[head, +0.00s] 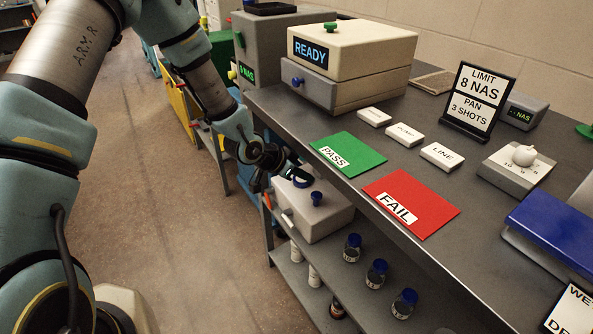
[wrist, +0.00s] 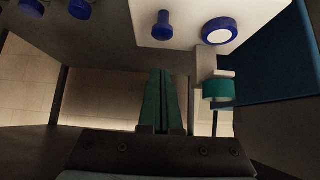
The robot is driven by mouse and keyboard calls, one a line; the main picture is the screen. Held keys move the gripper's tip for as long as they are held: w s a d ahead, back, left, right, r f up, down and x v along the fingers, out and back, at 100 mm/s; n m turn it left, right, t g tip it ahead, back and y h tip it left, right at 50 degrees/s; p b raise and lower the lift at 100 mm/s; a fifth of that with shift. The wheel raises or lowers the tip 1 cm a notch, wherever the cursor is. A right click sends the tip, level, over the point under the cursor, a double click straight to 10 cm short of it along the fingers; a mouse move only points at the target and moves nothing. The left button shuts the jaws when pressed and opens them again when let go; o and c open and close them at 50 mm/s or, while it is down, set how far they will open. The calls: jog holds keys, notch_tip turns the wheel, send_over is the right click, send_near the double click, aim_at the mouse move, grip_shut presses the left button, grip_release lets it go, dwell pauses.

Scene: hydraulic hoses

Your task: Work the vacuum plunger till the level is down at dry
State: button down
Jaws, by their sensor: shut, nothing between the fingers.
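In the wrist view the same box top shows the blue plunger knob (wrist: 162,24) and the round blue part with a white face (wrist: 221,31). A teal cylinder (wrist: 219,91) sits in a pale bracket beside the box. My gripper (wrist: 162,74) is shut and empty, its green fingers side by side just short of the box edge, apart from the plunger. I cannot read a level or a dry mark.
The bench above (head: 330,178) holds a green PASS mat (head: 348,152), a red FAIL mat (head: 411,203), label blocks and a READY instrument (head: 350,50). Several blue-capped bottles (head: 376,273) stand on the lower shelf, right of the box. The floor at left is clear.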

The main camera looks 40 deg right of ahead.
aim_at(319, 193)
jog(key=x, duration=0.3)
jog(key=shift+s+d+f, duration=0.1)
jog(key=shift+d+f, duration=0.1)
jog(key=shift+d, duration=0.05)
notch_tip(319, 193, down, 2)
jog(key=shift+a+f+p, duration=0.1)
jog(key=shift+f+p, duration=0.05)
jog(key=shift+p, duration=0.4)
jog(key=shift+f, duration=0.85)
